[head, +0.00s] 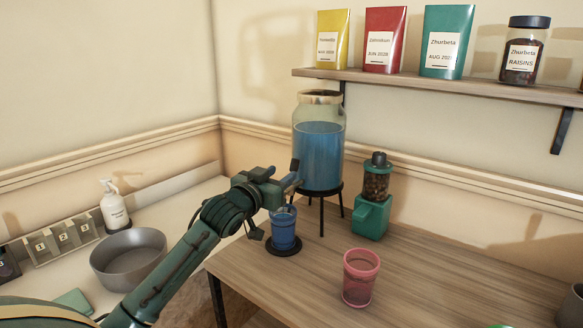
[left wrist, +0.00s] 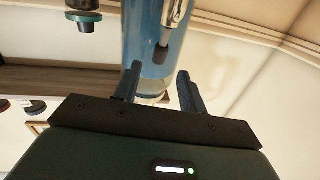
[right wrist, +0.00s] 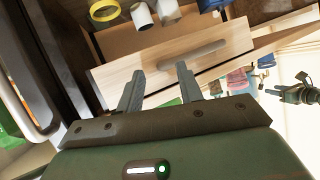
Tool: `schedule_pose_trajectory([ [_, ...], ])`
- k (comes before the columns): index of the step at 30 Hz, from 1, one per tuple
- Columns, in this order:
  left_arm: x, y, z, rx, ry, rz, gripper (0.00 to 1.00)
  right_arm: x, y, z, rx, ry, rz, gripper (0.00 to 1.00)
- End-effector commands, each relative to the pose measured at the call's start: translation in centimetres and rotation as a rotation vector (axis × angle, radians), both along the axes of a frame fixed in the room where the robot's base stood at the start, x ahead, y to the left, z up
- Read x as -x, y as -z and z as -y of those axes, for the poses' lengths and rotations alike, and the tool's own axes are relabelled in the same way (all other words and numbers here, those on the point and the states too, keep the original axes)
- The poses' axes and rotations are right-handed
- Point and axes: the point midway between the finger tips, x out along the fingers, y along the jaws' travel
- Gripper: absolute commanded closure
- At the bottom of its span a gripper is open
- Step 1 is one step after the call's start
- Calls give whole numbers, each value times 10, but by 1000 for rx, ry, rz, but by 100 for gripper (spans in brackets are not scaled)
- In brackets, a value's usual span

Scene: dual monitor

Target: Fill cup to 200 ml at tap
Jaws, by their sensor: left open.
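The glass dispenser (head: 318,158) holds blue liquid and stands on a black stand at the table's back corner. A blue cup (head: 284,230) stands upright on a round black coaster below the dispenser's front; its fill level cannot be read. My left gripper (head: 288,180) is just above the cup, in front of the dispenser, and partly hides the tap. In the left wrist view the metal tap (left wrist: 176,18) hangs in front of the blue liquid, just beyond the open, empty fingers of my left gripper (left wrist: 158,85). My right gripper (right wrist: 160,80) is open and empty, away from the dispenser.
A pink cup (head: 360,278) stands nearer on the wooden table. A green grinder (head: 372,210) is right of the dispenser. Bags and a jar stand on the shelf (head: 450,86) above. A grey bowl (head: 128,258) is on the left counter. The table's right part is mostly clear.

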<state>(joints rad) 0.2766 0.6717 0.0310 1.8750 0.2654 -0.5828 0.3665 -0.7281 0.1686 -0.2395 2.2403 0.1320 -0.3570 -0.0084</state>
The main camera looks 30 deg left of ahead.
Motion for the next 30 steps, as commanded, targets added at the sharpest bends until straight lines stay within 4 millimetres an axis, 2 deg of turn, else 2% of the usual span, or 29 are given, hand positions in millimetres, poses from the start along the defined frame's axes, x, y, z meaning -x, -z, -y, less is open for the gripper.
schedule_pose_trajectory([
  [1, -11, -2, -1, 1, -1, 2, 59, 0, 0, 0, -1, -1, -2, 64],
  [6, -40, -1, -3, 0, 0, 0, 59, 0, 1, -1, -1, -2, -7, 64],
  [12, -58, 0, -4, 1, 0, 0, 59, -3, 0, -1, -1, -2, -1, 64],
  [23, -62, 0, -4, -1, 1, -1, 59, -3, 0, -1, -2, -2, -1, 64],
  [30, -62, 0, -4, 0, 1, -1, 77, -2, 0, -1, -1, -3, -4, 64],
])
